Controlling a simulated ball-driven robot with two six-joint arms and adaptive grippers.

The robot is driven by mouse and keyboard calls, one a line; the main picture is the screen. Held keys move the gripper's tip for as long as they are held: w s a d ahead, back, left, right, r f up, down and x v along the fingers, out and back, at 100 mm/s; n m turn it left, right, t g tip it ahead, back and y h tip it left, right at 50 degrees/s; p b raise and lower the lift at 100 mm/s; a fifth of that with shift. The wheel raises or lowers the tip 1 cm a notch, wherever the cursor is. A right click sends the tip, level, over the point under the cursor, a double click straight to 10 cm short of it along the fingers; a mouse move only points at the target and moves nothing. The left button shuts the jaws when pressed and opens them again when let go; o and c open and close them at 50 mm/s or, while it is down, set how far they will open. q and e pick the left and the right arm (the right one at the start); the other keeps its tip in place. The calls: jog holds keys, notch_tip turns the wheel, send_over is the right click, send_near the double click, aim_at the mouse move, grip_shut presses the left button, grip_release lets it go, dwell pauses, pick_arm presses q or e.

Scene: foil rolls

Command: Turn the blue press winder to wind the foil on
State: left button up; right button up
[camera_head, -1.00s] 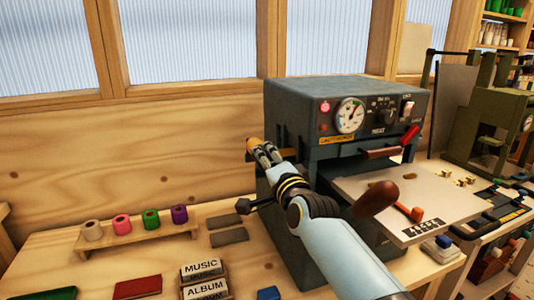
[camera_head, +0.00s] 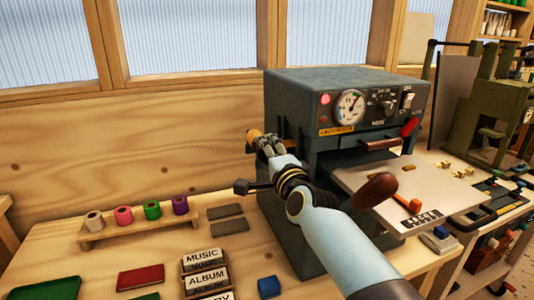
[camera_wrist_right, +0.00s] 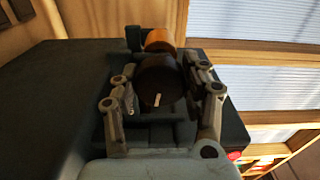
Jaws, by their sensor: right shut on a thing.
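The blue-grey press (camera_head: 345,85) stands on the bench, with a lit red lamp and a dial on its front. My right gripper (camera_head: 268,144) is at the press's left side. In the right wrist view, my right gripper (camera_wrist_right: 165,95) is shut around the dark round winder (camera_wrist_right: 158,80), which has a white mark on its face. The orange-gold foil roll (camera_wrist_right: 162,40) sits just behind the winder, and its end also shows in the head view (camera_head: 254,134). The fingers partly hide the winder. My left gripper is not in view.
A wooden rack (camera_head: 140,226) holds several coloured foil rolls. Label blocks (camera_head: 206,280) and flat coloured pieces lie on the bench. The press's pale platen (camera_head: 400,190) sticks out at the right, with a brown-knobbed handle. A green press (camera_head: 492,120) stands farther right.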

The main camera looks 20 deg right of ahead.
jog(key=o, duration=1.2)
jog(key=s, duration=1.2)
jog(key=shift+d, duration=0.25)
